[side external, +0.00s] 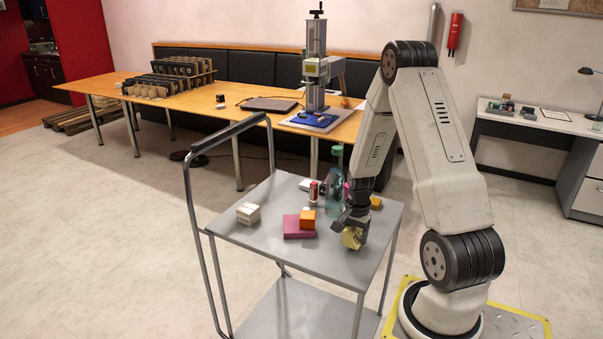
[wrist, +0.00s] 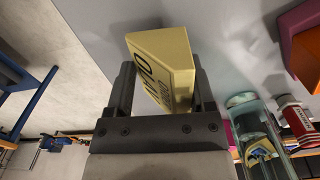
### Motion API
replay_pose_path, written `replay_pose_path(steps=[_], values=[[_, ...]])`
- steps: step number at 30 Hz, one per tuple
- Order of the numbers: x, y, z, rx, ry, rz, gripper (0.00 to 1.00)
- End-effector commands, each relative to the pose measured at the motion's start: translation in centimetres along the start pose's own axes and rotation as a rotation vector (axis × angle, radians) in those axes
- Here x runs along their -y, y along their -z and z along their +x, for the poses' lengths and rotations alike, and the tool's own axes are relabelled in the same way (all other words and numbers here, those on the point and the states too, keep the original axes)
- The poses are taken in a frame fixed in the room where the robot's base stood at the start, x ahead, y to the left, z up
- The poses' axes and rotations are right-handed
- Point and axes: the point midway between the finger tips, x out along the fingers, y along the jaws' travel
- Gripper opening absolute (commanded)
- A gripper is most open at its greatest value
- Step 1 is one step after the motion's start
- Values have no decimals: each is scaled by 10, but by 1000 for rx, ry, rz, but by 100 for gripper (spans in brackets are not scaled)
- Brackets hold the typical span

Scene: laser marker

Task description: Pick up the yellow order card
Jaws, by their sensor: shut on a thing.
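The yellow order card (side external: 351,238) is a pale yellow block-like piece with dark lettering. It is between the fingers of my gripper (side external: 354,222), over the front right part of the grey cart top. In the wrist view the card (wrist: 170,62) stands tilted between the two dark fingers of my gripper (wrist: 163,92), with lettering on its left face. The gripper is shut on it. I cannot tell whether its lower edge touches the cart top.
On the cart top (side external: 262,245) are a white box (side external: 248,214), an orange block (side external: 308,219) on a magenta block (side external: 297,232), a red-and-white can (side external: 313,192) and a clear bottle (side external: 335,182). A yellow-orange block (side external: 376,202) lies behind my gripper. The cart's front left is clear.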

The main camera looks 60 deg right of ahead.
Motion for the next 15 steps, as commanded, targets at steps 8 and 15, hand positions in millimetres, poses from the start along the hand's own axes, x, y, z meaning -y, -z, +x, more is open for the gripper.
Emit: replay_pose_path(steps=[8,15], values=[[0,0,-36,-1,1,0,12],[0,0,-63,-1,1,0,12]])
